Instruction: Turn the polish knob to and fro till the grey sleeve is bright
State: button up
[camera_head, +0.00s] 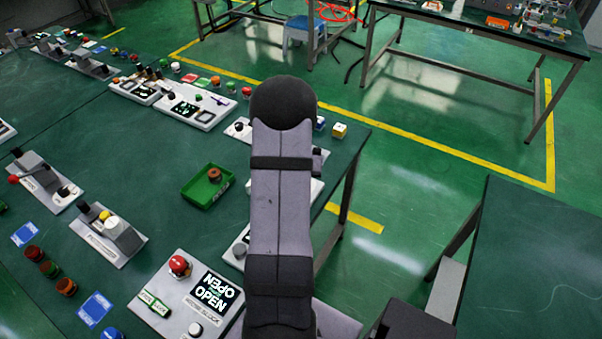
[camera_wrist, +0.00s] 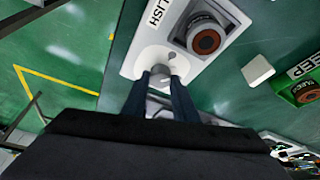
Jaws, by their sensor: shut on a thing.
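In the wrist view my gripper (camera_wrist: 160,82) is shut on the polish knob (camera_wrist: 158,57), a pale round knob on a white panel (camera_wrist: 140,64). The panel's black label is partly cut off and reads "LISH". Beside the knob, up and to the right, a dark square holder (camera_wrist: 190,25) carries a round part with a reddish-brown ring (camera_wrist: 207,41). I cannot tell for sure which part is the grey sleeve or how bright it is. In the head view my arm hides the knob and my gripper.
A green tray (camera_head: 196,194) with a brown round piece stands left of my arm. In front is a panel with a red knob (camera_head: 179,264) and an "OPEN" display (camera_head: 212,294).

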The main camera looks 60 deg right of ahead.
jog(key=p, duration=0.3)
jog(key=shift+r+n, duration=0.4)
jog(key=p, duration=0.6)
jog(key=shift+d+r+n, duration=0.2)
jog(key=shift+d+n, duration=0.05)
jog(key=shift+n, duration=0.05)
jog(key=shift+p, duration=0.75)
jog(key=shift+t+p, duration=0.3)
jog(key=shift+p, duration=0.35)
jog(key=p, duration=0.2)
jog(key=shift+f+n+p, duration=0.3)
jog(key=shift+f+n, duration=0.1)
jog(key=shift+a+f, duration=0.1)
jog(key=o, duration=0.9)
jog(key=shift+o, duration=0.8)
jog(key=shift+a, duration=0.1)
